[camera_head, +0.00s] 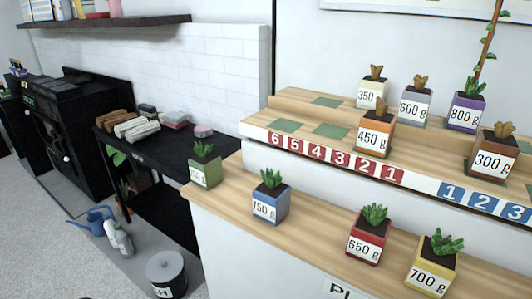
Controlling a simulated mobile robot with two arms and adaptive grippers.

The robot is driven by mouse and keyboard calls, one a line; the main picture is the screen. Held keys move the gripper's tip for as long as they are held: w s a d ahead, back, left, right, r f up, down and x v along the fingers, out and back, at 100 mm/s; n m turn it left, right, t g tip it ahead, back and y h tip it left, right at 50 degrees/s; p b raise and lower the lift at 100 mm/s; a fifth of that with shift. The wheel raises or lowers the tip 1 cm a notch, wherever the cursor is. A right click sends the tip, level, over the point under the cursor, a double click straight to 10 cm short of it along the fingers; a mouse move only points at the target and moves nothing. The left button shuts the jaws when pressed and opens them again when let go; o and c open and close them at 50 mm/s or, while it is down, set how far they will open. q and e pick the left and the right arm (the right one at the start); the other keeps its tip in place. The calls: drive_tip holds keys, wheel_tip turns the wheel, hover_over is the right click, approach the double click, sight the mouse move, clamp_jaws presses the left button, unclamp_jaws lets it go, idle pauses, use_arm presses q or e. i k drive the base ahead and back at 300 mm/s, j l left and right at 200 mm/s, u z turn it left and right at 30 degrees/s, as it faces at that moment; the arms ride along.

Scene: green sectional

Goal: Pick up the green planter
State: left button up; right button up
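The green planter (205,173) stands upright at the left end of the lower wooden shelf in the head view. It holds a small green succulent and has a white weight label that I cannot read clearly. Nothing covers it. Neither of my grippers shows in this view, and nothing touches the planter.
The blue planter (270,203) stands to its right, then the red planter (368,242) and yellow planter (431,272). Upper tiers hold several more planters, including an orange one (375,134). A black table (160,160) with rolled towels lies behind left. A bin (166,275) stands on the floor.

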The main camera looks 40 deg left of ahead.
sight(205, 167)
drive_tip(key=j+u, duration=0.1)
drive_tip(key=u, duration=1.5)
drive_tip(key=i+l, duration=0.05)
